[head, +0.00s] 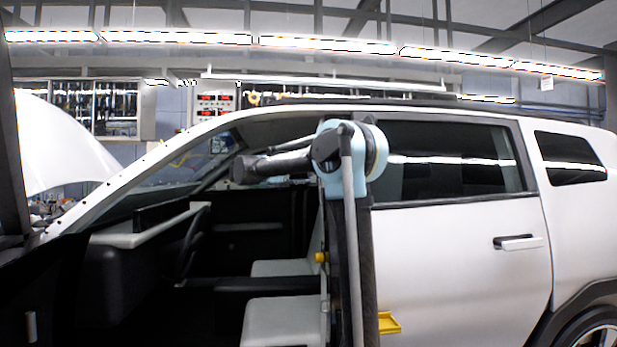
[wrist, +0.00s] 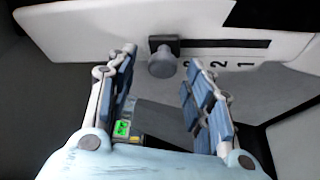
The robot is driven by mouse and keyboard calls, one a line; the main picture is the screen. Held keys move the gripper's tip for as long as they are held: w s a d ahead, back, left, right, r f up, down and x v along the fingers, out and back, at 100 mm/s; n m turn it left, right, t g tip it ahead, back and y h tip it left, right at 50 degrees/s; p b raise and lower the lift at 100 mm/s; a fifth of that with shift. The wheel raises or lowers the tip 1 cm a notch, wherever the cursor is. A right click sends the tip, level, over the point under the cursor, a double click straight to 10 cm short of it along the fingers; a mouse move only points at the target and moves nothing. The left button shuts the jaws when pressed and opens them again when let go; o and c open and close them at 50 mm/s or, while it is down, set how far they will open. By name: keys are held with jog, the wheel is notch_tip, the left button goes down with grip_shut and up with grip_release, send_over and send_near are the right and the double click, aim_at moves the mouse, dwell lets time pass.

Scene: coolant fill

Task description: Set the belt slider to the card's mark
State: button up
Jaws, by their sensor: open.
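The belt slider is a grey round knob (wrist: 162,64) on a dark block, at the left end of a dark slot (wrist: 225,43) in a pale trim panel. In the wrist view my gripper (wrist: 163,56) is open, with blue-padded fingers on either side of the knob. I see no contact; how deep the knob sits between the fingertips is unclear. My gripper is not visible in the head view. I cannot make out the card.
A white car (head: 460,235) has its front door opening clear, showing pale seats (head: 285,320) and a steering wheel (head: 192,245). My arm stands before the door pillar. A yellow tray (head: 388,323) is low beside it. A small green display (wrist: 122,128) shows below the fingers.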

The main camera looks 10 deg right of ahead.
jog(key=v, duration=0.8)
jog(key=shift+s+a, duration=0.1)
